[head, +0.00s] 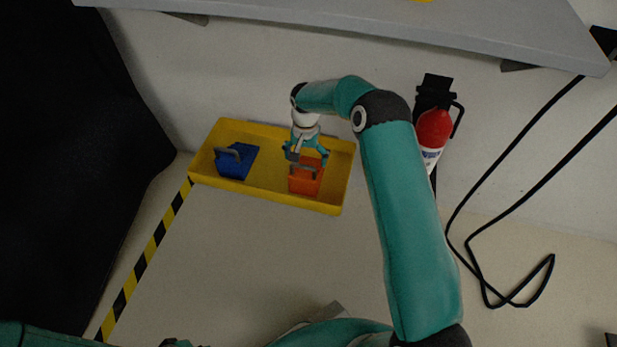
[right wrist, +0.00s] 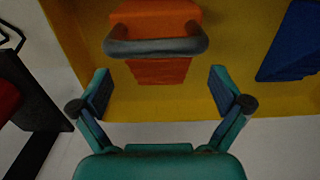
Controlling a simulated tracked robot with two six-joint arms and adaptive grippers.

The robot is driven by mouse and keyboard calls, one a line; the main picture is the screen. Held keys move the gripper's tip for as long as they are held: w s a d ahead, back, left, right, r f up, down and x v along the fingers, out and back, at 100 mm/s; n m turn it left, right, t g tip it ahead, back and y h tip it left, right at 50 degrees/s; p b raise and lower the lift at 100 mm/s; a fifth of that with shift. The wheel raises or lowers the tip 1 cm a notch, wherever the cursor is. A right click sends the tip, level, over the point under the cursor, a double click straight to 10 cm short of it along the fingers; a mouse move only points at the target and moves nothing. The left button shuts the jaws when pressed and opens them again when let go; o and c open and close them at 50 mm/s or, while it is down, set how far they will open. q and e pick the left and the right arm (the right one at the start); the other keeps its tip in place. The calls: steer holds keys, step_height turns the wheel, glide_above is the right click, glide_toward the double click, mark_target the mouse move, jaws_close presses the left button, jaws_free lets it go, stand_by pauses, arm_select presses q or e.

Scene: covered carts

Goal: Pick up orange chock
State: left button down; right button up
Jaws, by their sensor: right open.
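The orange chock (head: 305,183) sits in the right part of a yellow tray (head: 265,193) on the floor. It has a grey handle, which shows clearly in the right wrist view, with the orange body (right wrist: 160,70) behind it. My right gripper (head: 306,157) is over the chock. In the right wrist view its open fingers (right wrist: 160,92) stand to either side of the handle's line, with nothing between the pads; I cannot tell how far off the handle is. My left gripper does not show clearly; only a bit of teal arm shows at the lower left.
A blue chock (head: 237,161) with a grey handle sits in the tray's left part. A red fire extinguisher (head: 433,132) stands right of the tray by the wall. Black cables (head: 481,250) lie further right. A grey shelf (head: 380,22) overhangs above. Striped tape (head: 145,262) marks the floor.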

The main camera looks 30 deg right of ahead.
mark_target(309, 164)
step_height(309, 164, down, 4)
steer(key=shift+r+b, duration=0.15)
steer(key=shift+b, duration=0.2)
step_height(309, 164, down, 5)
steer(key=shift+d+b, duration=0.15)
steer(key=shift+b, duration=0.95)
steer(key=c, duration=1.3)
steer(key=shift+r, duration=0.15)
steer(key=shift+c, duration=0.8)
steer(key=shift+r, duration=0.1)
